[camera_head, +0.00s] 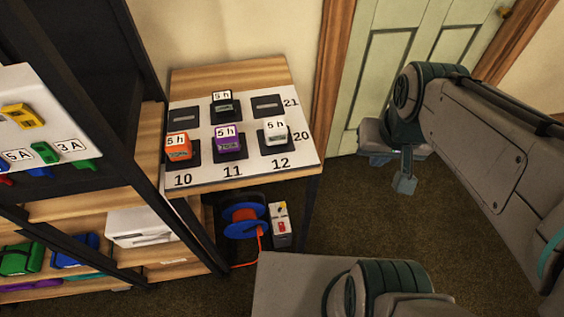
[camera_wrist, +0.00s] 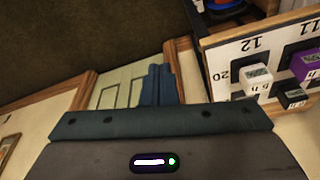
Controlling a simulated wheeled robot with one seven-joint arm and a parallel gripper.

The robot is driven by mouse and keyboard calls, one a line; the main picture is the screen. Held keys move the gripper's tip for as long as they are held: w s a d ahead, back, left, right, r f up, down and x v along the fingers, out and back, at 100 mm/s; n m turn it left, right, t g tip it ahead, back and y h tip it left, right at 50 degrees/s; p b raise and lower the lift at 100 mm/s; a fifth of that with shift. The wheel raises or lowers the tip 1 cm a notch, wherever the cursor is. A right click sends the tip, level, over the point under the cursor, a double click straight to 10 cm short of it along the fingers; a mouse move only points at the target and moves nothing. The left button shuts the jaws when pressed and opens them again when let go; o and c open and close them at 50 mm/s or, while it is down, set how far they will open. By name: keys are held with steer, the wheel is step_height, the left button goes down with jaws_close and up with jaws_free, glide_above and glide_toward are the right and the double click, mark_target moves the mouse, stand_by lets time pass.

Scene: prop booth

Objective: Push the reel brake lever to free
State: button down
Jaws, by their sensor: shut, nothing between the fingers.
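A blue reel (camera_head: 243,218) wound with orange cable stands on the floor under the small table. Beside it on the right is a grey and white box (camera_head: 281,226) with a red part on its front and a small yellow part near its top. I cannot tell which part is the brake lever or how it is set. My gripper (camera_head: 404,184) is shut and empty, pointing down in front of the door, well to the right of the reel. In the wrist view its closed fingers (camera_wrist: 158,85) touch nothing, and a blue piece of the reel (camera_wrist: 222,5) shows at the top edge.
The wooden table (camera_head: 230,74) carries a numbered board (camera_head: 205,106) with orange, purple, white and black timers. A dark-framed shelf (camera_head: 148,140) with coloured items stands at left. A green door (camera_head: 375,85) is behind my gripper. Carpet (camera_head: 350,200) is clear right of the table.

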steer(key=shift+d, duration=0.1)
steer(key=w+a+f+m+g+y+b, duration=0.15)
steer(key=w+f+b, duration=0.4)
steer(key=f, duration=0.55)
steer(key=w+f+m+g+y+b, duration=0.25)
steer(key=w+f+b, duration=0.3)
steer(key=f, duration=0.55)
steer(key=w+a+f+m+g+y+b, duration=0.1)
steer(key=w+f+m+y+b, duration=0.15)
steer(key=w+f+b, duration=0.6)
steer(key=w+f+m+t+y+b, duration=0.1)
steer(key=f+m+b, duration=0.4)
steer(key=f, duration=1.4)
steer(key=w+f+m+t+y+b, duration=0.2)
steer(key=f+m+y+b, duration=0.3)
steer(key=f, duration=1.4)
steer(key=shift+w+f+y+b, duration=0.35)
steer(key=shift+w+y+b, duration=0.15)
steer(key=shift+b, duration=0.45)
steer(key=shift+m, duration=0.25)
